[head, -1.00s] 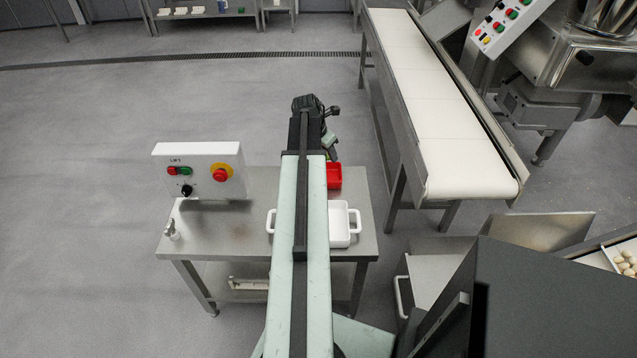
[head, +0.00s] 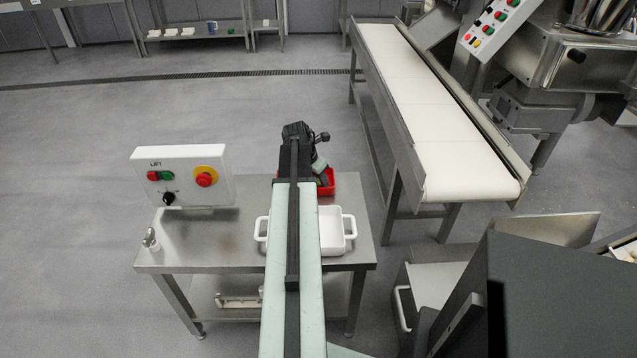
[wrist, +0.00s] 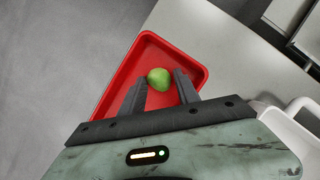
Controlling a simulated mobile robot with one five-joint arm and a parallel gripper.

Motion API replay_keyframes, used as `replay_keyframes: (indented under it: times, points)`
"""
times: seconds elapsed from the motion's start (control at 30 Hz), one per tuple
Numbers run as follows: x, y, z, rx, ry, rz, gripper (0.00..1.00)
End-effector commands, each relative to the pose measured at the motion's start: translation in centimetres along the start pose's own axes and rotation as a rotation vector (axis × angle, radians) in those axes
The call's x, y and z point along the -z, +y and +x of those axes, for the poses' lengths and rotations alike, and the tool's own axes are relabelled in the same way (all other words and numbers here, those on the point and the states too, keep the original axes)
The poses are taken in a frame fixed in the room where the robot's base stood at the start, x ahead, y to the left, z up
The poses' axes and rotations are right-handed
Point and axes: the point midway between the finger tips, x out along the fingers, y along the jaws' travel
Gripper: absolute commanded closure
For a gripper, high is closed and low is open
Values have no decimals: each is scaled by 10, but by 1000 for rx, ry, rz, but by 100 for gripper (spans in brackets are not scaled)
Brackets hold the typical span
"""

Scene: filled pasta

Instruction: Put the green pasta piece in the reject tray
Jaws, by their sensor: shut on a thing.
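The green pasta piece (wrist: 159,79) is a small round green lump between the fingertips of my gripper (wrist: 160,82) in the wrist view. My gripper is shut on it. Behind and below it is the red reject tray (wrist: 144,45), and the piece shows against the tray's inside. I cannot tell how high the piece is above the tray floor. In the head view the red tray (head: 330,190) is at the back right of the steel table, partly hidden by my arm. My gripper (head: 322,177) shows there at the tray, and the piece is hidden.
A white two-handled dish (head: 336,235) stands in front of the red tray, partly behind my arm. A control box (head: 182,176) with buttons stands on the left of the steel table (head: 205,235). A white conveyor (head: 440,130) runs to the right.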

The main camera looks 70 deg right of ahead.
Motion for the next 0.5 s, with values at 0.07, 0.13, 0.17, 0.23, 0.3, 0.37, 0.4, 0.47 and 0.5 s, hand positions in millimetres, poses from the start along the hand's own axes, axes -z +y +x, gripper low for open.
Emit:
replay_keyframes:
  times: [0.07, 0.13, 0.17, 0.23, 0.3, 0.37, 0.4, 0.47, 0.5]
  points:
    - [1, 0, 4, 0, 0, 0, 99]
    - [1, 0, 3, 0, 0, 0, 51]
    - [1, 0, 3, 0, 0, 0, 42]
    - [1, 0, 3, 0, 0, 1, 40]
    - [1, 0, 3, 0, 0, 1, 40]
    - [1, 0, 3, 0, 0, 1, 40]
    - [1, 0, 3, 0, 0, 1, 40]
    - [0, 0, 2, 0, 0, 1, 40]
    - [0, -1, 2, 0, 0, 1, 40]
